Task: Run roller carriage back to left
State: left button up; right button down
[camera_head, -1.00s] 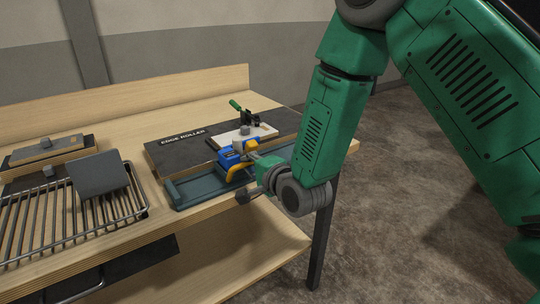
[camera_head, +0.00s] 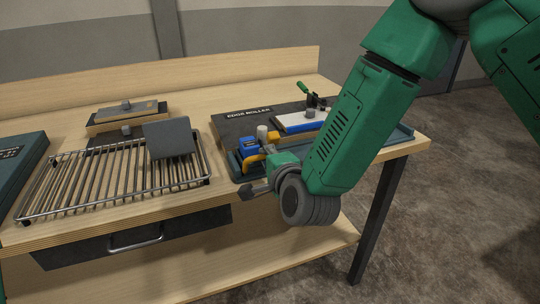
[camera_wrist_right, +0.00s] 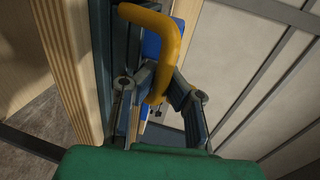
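The roller carriage (camera_head: 247,146) is a blue block with a pale cylindrical roller and a yellow handle (camera_head: 250,163). It sits near the left end of the dark teal rail (camera_head: 400,137), along the front of the edge roller board (camera_head: 232,122). My right gripper (camera_head: 267,160) is at the handle, its fingers partly hidden in the head view. In the wrist view, the yellow handle (camera_wrist_right: 160,50) passes between the two fingers (camera_wrist_right: 158,103), which appear closed around it. A white panel (camera_head: 300,119) with a blue front edge lies on the board. My left gripper is not in view.
A green-handled clamp (camera_head: 305,90) holds the panel. A drawer handle (camera_head: 136,243) is below the tabletop.

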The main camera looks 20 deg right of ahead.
jog(key=shift+s+a+f, duration=0.25)
jog(key=shift+a+f, duration=0.1)
jog(key=c, duration=1.6)
grip_release()
jog(key=shift+a, duration=0.1)
jog(key=shift+o, duration=0.2)
jog(key=shift+w+a+r, duration=0.1)
jog(key=shift+a+r, duration=0.15)
jog(key=shift+s+d+r, duration=0.1)
jog(key=shift+s, duration=0.35)
jog(key=v, duration=1.1)
jog(key=shift+d, duration=0.1)
